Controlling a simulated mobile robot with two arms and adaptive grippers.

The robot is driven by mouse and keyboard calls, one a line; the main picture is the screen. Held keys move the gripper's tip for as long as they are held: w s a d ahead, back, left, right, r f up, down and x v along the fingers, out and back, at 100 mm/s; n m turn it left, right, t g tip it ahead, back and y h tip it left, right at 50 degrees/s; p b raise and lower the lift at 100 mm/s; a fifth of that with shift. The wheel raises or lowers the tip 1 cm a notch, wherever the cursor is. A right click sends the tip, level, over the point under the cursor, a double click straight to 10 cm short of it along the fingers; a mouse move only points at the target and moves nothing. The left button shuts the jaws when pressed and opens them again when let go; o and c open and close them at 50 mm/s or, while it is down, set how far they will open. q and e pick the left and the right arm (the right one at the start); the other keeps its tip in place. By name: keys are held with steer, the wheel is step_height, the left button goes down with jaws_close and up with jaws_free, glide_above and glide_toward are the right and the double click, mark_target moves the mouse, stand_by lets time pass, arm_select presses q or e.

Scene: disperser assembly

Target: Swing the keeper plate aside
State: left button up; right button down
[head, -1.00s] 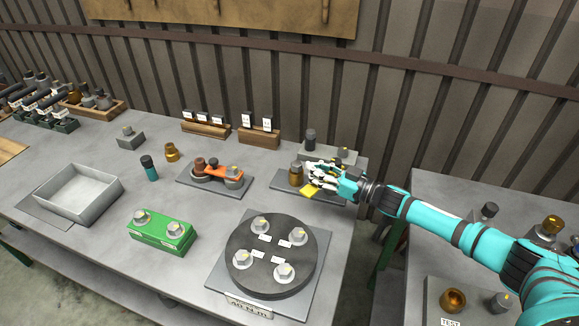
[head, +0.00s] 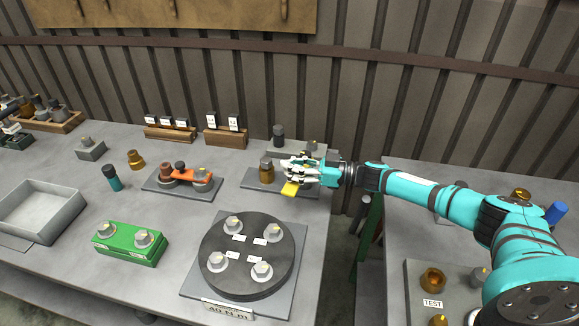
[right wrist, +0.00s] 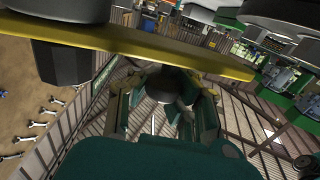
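The yellow keeper plate (head: 291,188) shows as a short piece beside the brown cylinder (head: 266,172) on a grey base plate (head: 250,184) at the back right of the bench. In the right wrist view the plate (right wrist: 150,50) spans the picture as a long yellow bar just beyond the fingers. My right gripper (head: 290,170) is at the plate, with its fingers just above it. In the right wrist view its fingers (right wrist: 165,110) stand apart, with a dark round thing between them. I cannot tell whether they touch the plate. My left gripper is out of view.
A grey block with a dark peg (head: 278,136) stands just behind my gripper. An orange link on a fixture (head: 188,178) lies to the left. A round dark plate with several bolts (head: 245,258) is in front. A gap separates the right bench (head: 392,235).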

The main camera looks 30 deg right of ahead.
steer(key=c, duration=1.1)
jaws_free()
steer(key=shift+w+d, duration=0.15)
steer(key=shift+d, duration=0.35)
steer(key=shift+c, duration=0.2)
steer(key=shift+o, duration=0.4)
steer(key=shift+a, duration=0.15)
steer(key=v, duration=1.2)
steer(key=shift+c, duration=0.3)
